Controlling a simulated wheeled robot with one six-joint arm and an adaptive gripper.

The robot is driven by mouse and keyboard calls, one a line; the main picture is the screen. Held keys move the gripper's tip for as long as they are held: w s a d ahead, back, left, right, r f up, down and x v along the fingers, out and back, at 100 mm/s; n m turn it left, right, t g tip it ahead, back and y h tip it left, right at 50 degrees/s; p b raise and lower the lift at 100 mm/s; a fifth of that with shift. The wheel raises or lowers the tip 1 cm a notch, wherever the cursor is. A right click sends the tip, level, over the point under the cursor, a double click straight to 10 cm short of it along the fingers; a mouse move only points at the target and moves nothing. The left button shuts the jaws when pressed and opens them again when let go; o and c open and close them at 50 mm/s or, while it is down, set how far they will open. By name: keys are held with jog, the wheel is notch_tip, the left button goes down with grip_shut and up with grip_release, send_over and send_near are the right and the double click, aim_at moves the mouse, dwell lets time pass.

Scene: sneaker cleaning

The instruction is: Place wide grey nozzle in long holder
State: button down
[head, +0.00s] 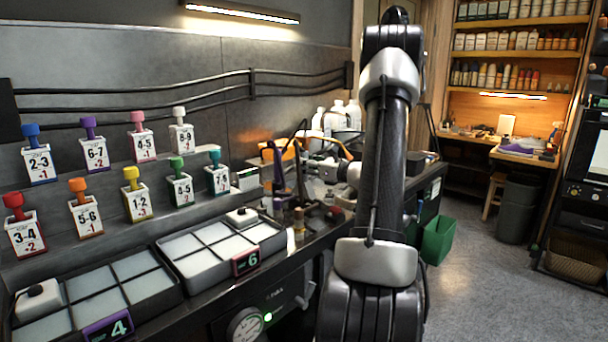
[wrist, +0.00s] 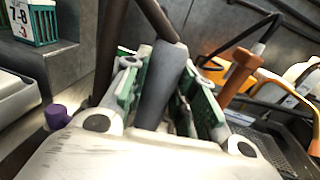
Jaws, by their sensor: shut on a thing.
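The wide grey nozzle (wrist: 160,85) is a grey cylinder in the wrist view, standing tilted between the green-padded fingers of my gripper (wrist: 167,88). My gripper is shut on it. Its lower end is hidden by the gripper body. A dark rod passes close behind its top. In the head view my arm covers most of the gripper, and the nozzle cannot be made out. I cannot tell for sure which thing is the long holder; several dark upright pieces (head: 278,168) stand on the bench left of my arm.
An orange-brown upright piece (wrist: 238,76) stands right of the gripper, near a black tray (wrist: 280,140). A purple knob (wrist: 57,117) is at lower left. Grey compartment trays (head: 215,245) line the bench at left.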

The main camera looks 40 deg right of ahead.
aim_at(305, 181)
jog(key=shift+f, duration=1.35)
jog(key=shift+f, duration=0.15)
jog(key=c, duration=1.2)
grip_release()
jog(key=shift+o, duration=0.2)
